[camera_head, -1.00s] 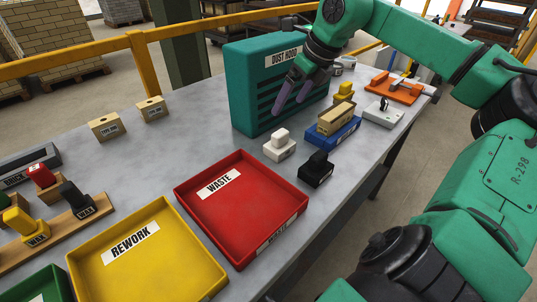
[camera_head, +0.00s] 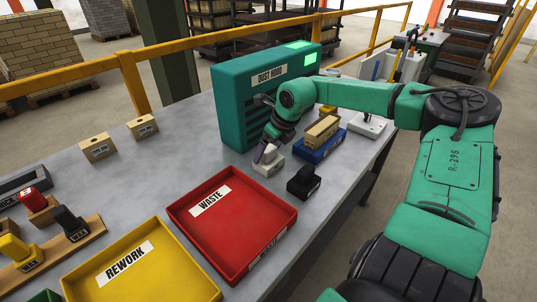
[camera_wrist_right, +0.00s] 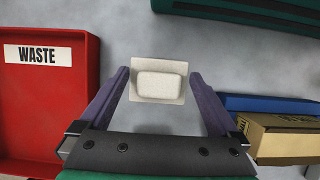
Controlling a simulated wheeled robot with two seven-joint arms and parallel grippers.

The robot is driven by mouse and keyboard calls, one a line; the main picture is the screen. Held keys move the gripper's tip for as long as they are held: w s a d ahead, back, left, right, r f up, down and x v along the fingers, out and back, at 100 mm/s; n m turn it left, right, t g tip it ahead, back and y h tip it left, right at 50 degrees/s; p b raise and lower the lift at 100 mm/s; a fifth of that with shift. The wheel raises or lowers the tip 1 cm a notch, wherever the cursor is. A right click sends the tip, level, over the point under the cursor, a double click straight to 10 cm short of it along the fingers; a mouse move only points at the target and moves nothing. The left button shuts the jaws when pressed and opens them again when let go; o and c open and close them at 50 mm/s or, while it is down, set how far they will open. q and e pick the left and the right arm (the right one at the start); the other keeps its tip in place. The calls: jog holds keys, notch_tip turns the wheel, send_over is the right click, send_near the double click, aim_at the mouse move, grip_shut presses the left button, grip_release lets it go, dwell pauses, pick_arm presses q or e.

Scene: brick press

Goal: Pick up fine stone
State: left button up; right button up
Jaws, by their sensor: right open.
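A pale, nearly white stone block (camera_wrist_right: 160,85) on a wider light base looks like the fine stone. It sits on the grey table between the waste tray and the dust hood, and shows in the head view (camera_head: 268,168) partly behind my gripper. My right gripper (camera_head: 266,153) is open and points down over it. In the right wrist view one purple finger is on each side of the block, with a gap to both. I cannot tell the fingertips' exact height. My left gripper is not in view.
A red waste tray (camera_head: 176,211) lies to the left, a black block (camera_head: 304,183) close on the right. A blue holder with a tan brick (camera_head: 322,130) stands behind right. The teal dust hood (camera_head: 232,112) rises behind. Bare table (camera_head: 150,165) lies left of the hood.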

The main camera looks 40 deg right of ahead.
aim_at(269, 148)
jog(key=shift+r, duration=0.1)
grip_shut()
notch_tip(269, 148, up, 10)
jog(key=shift+b, duration=0.6)
